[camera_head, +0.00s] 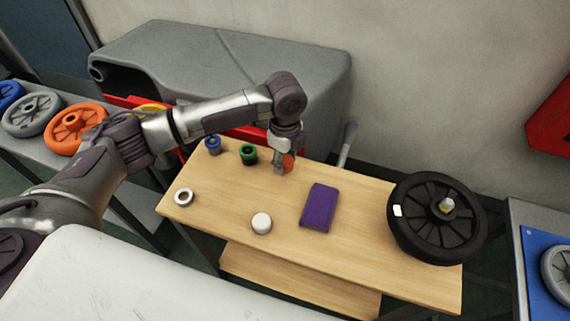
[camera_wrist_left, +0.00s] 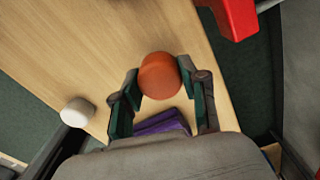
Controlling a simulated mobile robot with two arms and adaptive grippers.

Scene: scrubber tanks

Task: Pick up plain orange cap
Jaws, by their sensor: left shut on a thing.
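The plain orange cap (camera_head: 288,161) is at the far edge of the wooden table, partly hidden by my left gripper (camera_head: 283,165) in the head view. In the left wrist view the round orange cap (camera_wrist_left: 160,75) sits between the two fingertips of my left gripper (camera_wrist_left: 158,80), which is shut on it. I cannot tell whether the cap touches the table. My right gripper is not in view.
The wooden table (camera_head: 350,245) also holds a purple block (camera_head: 319,207), a white cap (camera_head: 261,223), a grey-white ring (camera_head: 184,198), a green cap (camera_head: 248,154), a blue cap (camera_head: 212,144) and a large black wheel (camera_head: 422,245).

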